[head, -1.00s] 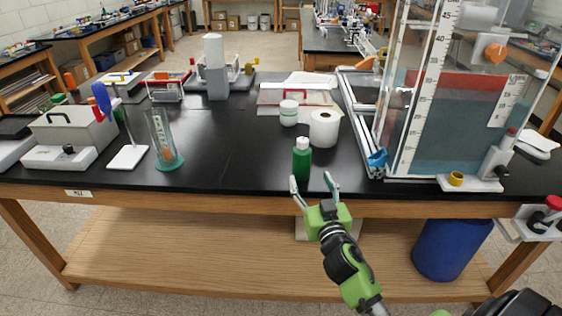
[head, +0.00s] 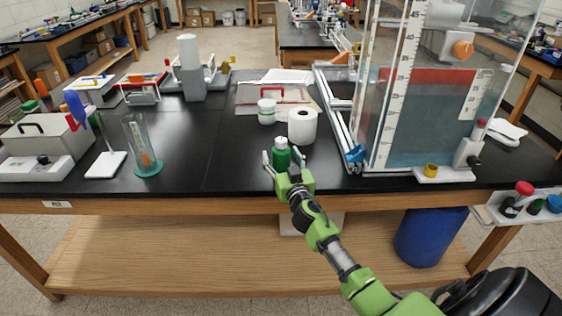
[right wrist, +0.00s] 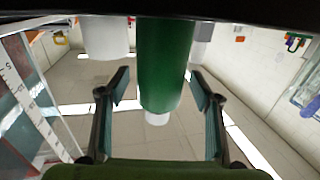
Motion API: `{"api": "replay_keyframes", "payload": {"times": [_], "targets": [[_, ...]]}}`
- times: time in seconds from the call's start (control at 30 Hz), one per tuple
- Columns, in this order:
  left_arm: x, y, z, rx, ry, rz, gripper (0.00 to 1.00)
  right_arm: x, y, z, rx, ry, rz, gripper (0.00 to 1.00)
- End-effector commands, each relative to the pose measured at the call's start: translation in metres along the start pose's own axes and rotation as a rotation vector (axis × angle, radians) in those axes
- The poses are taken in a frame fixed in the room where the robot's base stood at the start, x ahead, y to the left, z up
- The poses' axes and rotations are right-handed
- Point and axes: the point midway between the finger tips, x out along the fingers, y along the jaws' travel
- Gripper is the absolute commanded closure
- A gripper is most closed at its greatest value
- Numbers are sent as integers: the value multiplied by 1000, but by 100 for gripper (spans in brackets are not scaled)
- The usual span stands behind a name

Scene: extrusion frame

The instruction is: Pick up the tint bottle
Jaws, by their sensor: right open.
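The tint bottle (head: 281,152) is green with a white cap and stands upright near the front edge of the black bench. My right gripper (head: 283,164) is open, its two fingers on either side of the bottle. In the right wrist view the bottle (right wrist: 166,65) appears upside down between the open fingers (right wrist: 160,105), with a visible gap on each side. The lower part of the bottle is hidden by the gripper in the head view. My left gripper is not in view.
A tall clear tank (head: 425,120) is to the right. A graduated cylinder (head: 141,146) stands to the left, with bare black bench between.

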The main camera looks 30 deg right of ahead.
Motion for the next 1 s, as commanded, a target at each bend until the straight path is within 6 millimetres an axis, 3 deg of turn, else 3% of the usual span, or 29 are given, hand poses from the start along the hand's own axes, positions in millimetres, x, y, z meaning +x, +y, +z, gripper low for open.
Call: {"api": "replay_keyframes", "payload": {"times": [0.3, 0.5, 1.0], "targets": [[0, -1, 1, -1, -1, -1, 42, 5, 0, 0, 0, -1, 0, 41], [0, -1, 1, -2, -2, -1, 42, 5, 0, 0, 0, -1, 0, 87], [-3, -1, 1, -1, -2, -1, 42, 5, 0, -10, -1, 3, -1, 87]]}}
